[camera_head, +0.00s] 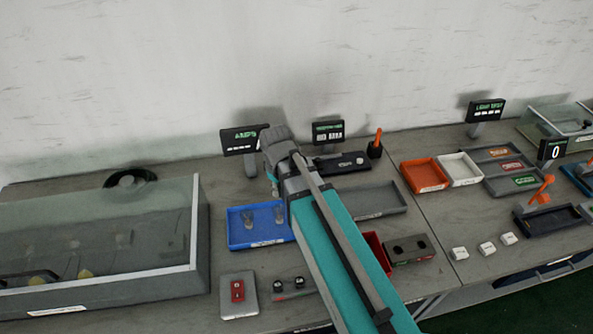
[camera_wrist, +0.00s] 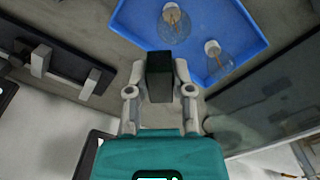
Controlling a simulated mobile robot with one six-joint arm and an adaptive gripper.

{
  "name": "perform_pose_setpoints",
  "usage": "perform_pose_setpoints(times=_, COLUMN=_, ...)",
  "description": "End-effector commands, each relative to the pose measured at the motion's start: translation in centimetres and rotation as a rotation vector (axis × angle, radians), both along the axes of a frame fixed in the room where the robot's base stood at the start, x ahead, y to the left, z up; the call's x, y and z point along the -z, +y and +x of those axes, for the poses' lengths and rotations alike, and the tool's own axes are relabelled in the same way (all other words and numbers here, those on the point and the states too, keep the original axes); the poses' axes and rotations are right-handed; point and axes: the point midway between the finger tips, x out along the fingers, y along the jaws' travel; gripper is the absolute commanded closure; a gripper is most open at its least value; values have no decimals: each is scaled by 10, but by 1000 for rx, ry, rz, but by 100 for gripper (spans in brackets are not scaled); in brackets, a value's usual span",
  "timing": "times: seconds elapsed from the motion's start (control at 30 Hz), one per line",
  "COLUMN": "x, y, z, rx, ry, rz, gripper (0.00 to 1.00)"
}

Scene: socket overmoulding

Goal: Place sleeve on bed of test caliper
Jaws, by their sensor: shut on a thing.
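My gripper (camera_wrist: 160,75) is shut on a dark, box-shaped sleeve (camera_wrist: 160,88), with one pale finger on each side of it in the wrist view. In the head view my own arm hides the fingers and the sleeve. The test caliper appears to be the long black device (camera_head: 343,163) at the back of the bench, in front of a small dark display (camera_head: 328,131). In the wrist view the caliper (camera_wrist: 62,75) lies at the left, with pale grey blocks on it. The sleeve is apart from the caliper, above the bench.
A blue tray (camera_head: 241,236) with clear bulbs sits beside my arm, and it also shows in the wrist view (camera_wrist: 135,22). A glass-topped case (camera_head: 195,223) stands at the left. An upright orange-handled tool (camera_head: 377,141) stands right of the caliper. A grey tray (camera_head: 385,203) lies in front.

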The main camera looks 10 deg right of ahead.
Motion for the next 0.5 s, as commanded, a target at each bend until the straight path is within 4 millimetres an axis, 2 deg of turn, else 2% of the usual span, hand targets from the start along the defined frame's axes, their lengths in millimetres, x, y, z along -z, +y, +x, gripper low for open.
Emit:
perform_pose_setpoints(times=0.3, x=-11, y=-44, z=31, rx=394, ry=1, rz=1, gripper=100)
perform_pose_setpoints(times=0.5, x=-15, y=-69, z=44, rx=614, ry=1, rz=1, gripper=100)
